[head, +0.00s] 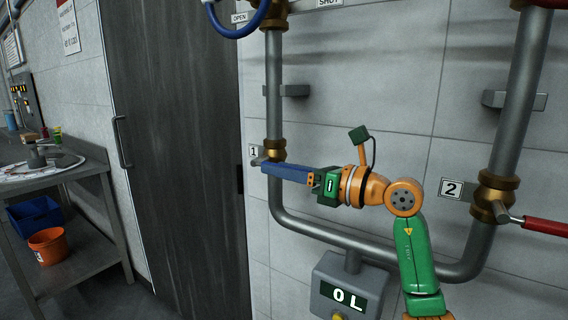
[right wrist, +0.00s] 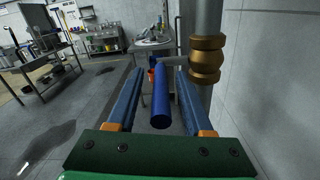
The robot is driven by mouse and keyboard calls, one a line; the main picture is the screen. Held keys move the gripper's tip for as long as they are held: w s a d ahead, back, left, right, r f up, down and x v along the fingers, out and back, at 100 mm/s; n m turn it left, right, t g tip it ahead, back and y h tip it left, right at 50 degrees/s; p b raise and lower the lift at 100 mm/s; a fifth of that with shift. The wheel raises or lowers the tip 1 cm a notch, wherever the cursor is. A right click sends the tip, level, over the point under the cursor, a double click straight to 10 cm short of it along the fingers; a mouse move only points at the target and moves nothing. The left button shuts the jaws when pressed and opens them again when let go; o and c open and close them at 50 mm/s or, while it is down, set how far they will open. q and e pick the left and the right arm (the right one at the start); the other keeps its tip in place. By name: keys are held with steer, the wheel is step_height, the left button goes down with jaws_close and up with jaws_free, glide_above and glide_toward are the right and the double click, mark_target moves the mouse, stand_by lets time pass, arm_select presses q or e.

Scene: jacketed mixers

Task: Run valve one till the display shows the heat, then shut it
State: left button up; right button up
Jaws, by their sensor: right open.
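Valve one is a brass fitting (head: 272,150) on the left grey pipe, beside a label "1" (head: 254,152). In the right wrist view its brass body (right wrist: 206,60) shows at the right, and its blue lever grip (right wrist: 160,105) points toward the camera. My right gripper (head: 268,168) is at valve one. Its blue fingers stand open on either side of the grip (right wrist: 158,85), with gaps showing. In the head view the fingers mostly hide the grip. The display (head: 344,298) on a grey box below reads "0 L". My left gripper is not in view.
Valve two (head: 494,195), with a red lever (head: 545,226) and label "2" (head: 451,189), is on the right pipe. A blue curved part (head: 237,30) is at the top, near an "OPEN" sign (head: 239,17). A metal bench (head: 60,175) with an orange bucket (head: 48,246) stands left.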

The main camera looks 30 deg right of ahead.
jaws_close()
stand_by(1.4)
